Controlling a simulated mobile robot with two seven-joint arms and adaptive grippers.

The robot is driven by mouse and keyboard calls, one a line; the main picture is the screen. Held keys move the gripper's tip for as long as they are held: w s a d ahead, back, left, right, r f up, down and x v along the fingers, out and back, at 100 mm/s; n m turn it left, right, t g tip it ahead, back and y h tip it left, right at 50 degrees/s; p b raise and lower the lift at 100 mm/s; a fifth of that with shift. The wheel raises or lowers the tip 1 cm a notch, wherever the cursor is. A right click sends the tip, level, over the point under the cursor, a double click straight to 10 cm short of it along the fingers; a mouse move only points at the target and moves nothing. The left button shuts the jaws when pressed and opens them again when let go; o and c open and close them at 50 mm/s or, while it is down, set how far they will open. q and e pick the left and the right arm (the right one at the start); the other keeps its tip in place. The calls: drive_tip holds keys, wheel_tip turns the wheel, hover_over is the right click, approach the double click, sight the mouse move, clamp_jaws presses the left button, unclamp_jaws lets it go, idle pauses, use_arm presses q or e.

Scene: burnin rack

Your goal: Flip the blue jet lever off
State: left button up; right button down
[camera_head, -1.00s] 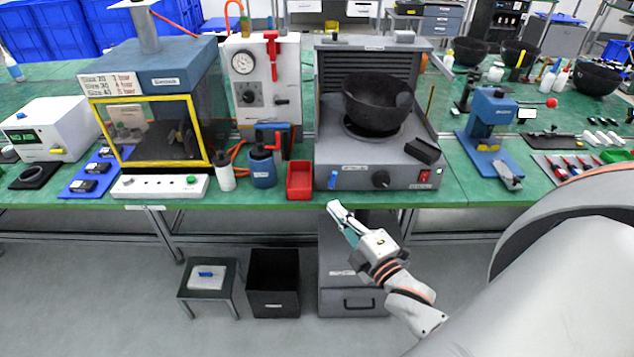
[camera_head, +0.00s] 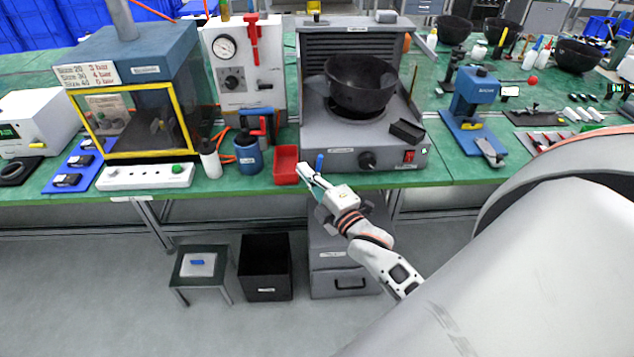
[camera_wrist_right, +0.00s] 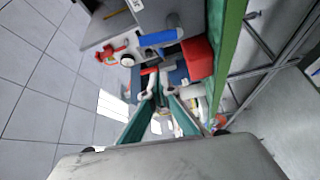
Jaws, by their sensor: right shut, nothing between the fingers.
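The blue jet lever (camera_head: 319,162) stands upright on the front panel of the grey burner unit (camera_head: 340,159), left of a black knob (camera_head: 367,160). In the right wrist view the blue lever (camera_wrist_right: 160,37) lies across the picture just above the fingertips. My right gripper (camera_head: 306,172) is shut and empty, with its fingertips just in front of the panel, slightly left of and below the lever. In the right wrist view, the gripper's (camera_wrist_right: 157,88) green-sided fingers point towards the panel area. I cannot tell whether they touch the lever. My left gripper is not in view.
A red tray (camera_head: 285,166) sits left of the burner unit, close to my fingertips. A black bowl (camera_head: 360,88) rests on top of the unit. A red switch (camera_head: 408,156) is right of the knob.

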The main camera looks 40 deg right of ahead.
sight(318, 167)
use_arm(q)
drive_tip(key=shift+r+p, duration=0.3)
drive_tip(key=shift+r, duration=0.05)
use_arm(e)
drive_tip(key=d, duration=0.3)
drive_tip(key=shift+w+d+f, duration=0.25)
drive_tip(key=shift+d+f, duration=0.05)
drive_tip(key=shift+d, duration=0.05)
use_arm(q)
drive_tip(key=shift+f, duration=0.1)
use_arm(e)
drive_tip(key=shift+d, duration=0.1)
drive_tip(key=shift+s+m+b, duration=0.1)
drive_tip(key=shift+m+b, duration=0.2)
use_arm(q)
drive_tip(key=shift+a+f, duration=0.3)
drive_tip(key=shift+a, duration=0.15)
